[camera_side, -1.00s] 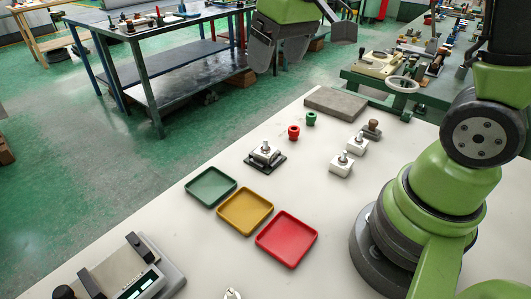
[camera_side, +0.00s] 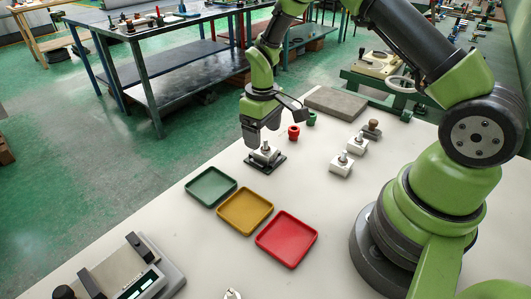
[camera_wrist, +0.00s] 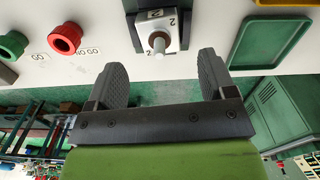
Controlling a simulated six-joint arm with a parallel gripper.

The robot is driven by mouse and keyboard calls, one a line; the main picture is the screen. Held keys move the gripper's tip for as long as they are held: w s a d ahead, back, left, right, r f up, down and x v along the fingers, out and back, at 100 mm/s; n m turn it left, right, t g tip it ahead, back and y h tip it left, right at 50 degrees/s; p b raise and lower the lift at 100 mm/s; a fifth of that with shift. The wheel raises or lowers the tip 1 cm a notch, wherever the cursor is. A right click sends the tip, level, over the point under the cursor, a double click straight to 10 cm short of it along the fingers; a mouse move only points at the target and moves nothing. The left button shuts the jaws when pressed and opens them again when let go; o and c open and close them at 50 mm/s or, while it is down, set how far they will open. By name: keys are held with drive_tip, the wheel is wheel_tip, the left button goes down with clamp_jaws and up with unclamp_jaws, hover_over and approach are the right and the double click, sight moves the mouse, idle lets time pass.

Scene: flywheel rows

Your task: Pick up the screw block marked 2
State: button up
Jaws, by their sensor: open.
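The screw block marked 2 (camera_side: 265,153) is white with a metal screw standing up from it. It sits on a dark base plate (camera_side: 279,164) on the pale bench. In the wrist view the block (camera_wrist: 172,38) shows a 2 on its faces, and its screw points toward the camera. My gripper (camera_side: 261,136) is open and empty, fingers pointing down close above the block. In the wrist view the gripper's two dark fingers (camera_wrist: 161,66) are spread wide, with the block just beyond the gap. Whether a finger touches it, I cannot tell.
Green (camera_side: 211,187), yellow (camera_side: 245,211) and red (camera_side: 287,239) trays lie in front. Two more white screw blocks (camera_side: 341,164) (camera_side: 358,143) and a brown-topped knob (camera_side: 372,128) are right. A grey slab (camera_side: 336,102) lies behind.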

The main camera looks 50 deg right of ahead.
sight(265, 140)
drive_tip(key=f, duration=0.4)
drive_tip(key=shift+s+f, duration=0.35)
drive_tip(key=shift+s, duration=0.05)
drive_tip(key=shift+c, duration=0.2)
